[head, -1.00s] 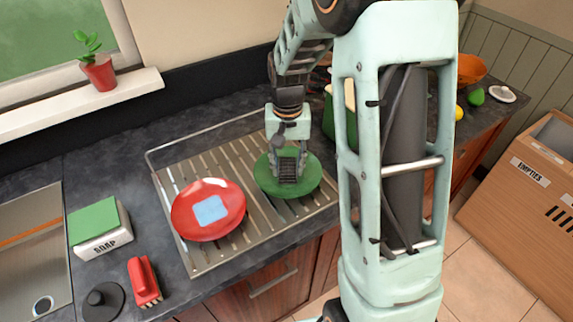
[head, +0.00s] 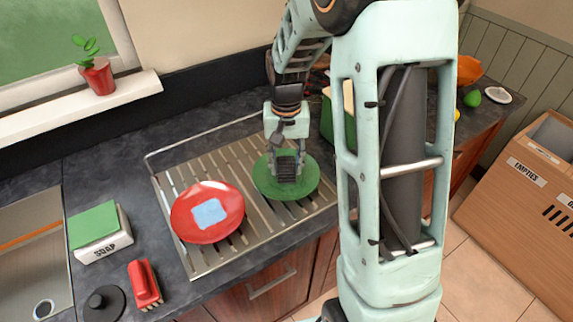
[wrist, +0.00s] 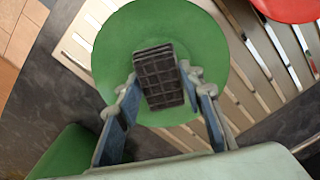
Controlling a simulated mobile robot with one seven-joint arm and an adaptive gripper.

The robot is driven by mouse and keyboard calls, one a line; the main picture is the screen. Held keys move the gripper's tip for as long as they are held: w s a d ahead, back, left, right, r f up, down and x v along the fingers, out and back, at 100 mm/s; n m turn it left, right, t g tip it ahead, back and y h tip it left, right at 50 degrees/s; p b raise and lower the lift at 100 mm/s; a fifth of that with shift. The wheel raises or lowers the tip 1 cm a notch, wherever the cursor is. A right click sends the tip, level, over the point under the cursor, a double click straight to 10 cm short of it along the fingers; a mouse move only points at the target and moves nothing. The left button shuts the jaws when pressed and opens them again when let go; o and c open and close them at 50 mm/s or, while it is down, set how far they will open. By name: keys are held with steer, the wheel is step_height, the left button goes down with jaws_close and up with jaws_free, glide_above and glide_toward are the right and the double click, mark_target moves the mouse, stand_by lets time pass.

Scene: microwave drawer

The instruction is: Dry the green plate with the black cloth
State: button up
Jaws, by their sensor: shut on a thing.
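The green plate (head: 305,190) lies on the metal drying rack, to the right of a red plate. It also shows in the wrist view (wrist: 115,60). The black cloth (wrist: 159,76), dark with a grid pattern, is held between the fingers of my gripper (wrist: 160,98). It also shows in the head view (head: 287,166). My gripper (head: 288,165) points down over the middle of the green plate and is shut on the cloth. The cloth is at the plate's surface; whether it touches cannot be told for certain.
The red plate (head: 222,228) with a light blue cloth (head: 209,214) on it lies on the drying rack (head: 180,172). A soap box (head: 104,248) and a red brush (head: 144,283) stand at the left by the sink (head: 28,275). A green container (head: 329,125) stands right behind the gripper.

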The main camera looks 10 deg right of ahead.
step_height(320, 180, up, 6)
steer(key=p, duration=0.3)
steer(key=shift+f+p, duration=0.1)
steer(key=shift+p, duration=0.2)
steer(key=shift+s+f+n, duration=0.3)
steer(key=shift+f+n, duration=0.3)
steer(key=shift+f, duration=0.3)
steer(key=shift+s+f+n, duration=0.3)
steer(key=shift+f+n, duration=0.3)
steer(key=shift+f, duration=0.25)
